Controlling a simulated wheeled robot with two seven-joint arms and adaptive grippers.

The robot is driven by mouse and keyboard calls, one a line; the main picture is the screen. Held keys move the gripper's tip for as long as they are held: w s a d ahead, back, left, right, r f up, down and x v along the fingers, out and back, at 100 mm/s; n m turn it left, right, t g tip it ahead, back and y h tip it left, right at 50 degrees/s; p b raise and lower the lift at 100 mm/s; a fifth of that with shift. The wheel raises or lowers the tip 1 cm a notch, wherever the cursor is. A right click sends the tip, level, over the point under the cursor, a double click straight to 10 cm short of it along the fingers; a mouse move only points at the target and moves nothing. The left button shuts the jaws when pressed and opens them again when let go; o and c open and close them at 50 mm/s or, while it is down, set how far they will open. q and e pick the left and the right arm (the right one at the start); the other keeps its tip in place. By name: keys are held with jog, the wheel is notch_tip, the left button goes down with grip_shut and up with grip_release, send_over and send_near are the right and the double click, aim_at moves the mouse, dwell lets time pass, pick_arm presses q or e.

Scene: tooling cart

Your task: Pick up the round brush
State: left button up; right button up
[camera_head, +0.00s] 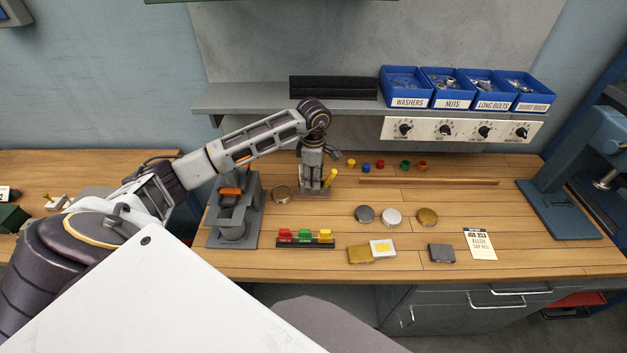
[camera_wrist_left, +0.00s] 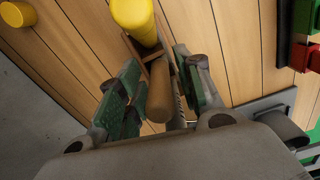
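My left gripper (camera_head: 312,185) points down over a small grey stand (camera_head: 316,194) at the back of the bench. In the left wrist view the gripper (camera_wrist_left: 163,75) has its fingers apart, with a brown, rounded handle (camera_wrist_left: 160,92) between them. Gaps show beside the handle, so it does not look clamped. This handle may be the round brush; its bristles are hidden and I cannot confirm it. A yellow handle (camera_head: 329,178) stands tilted just right of the gripper; it also shows in the left wrist view (camera_wrist_left: 135,18). My right gripper is out of view.
A grey vise-like fixture (camera_head: 235,212) stands left of the gripper. Colored blocks on a rack (camera_head: 306,240) sit in front. Small colored caps (camera_head: 366,166) and a long wooden strip (camera_head: 428,181) lie to the right. A shelf (camera_head: 255,97) runs behind the arm.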

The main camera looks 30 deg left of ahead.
pick_arm(q)
grip_shut()
jog(key=shift+r, duration=0.2)
notch_tip(320, 180, up, 18)
jog(key=b, duration=0.2)
jog(key=shift+f, duration=0.15)
dwell(0.6)
dwell(0.6)
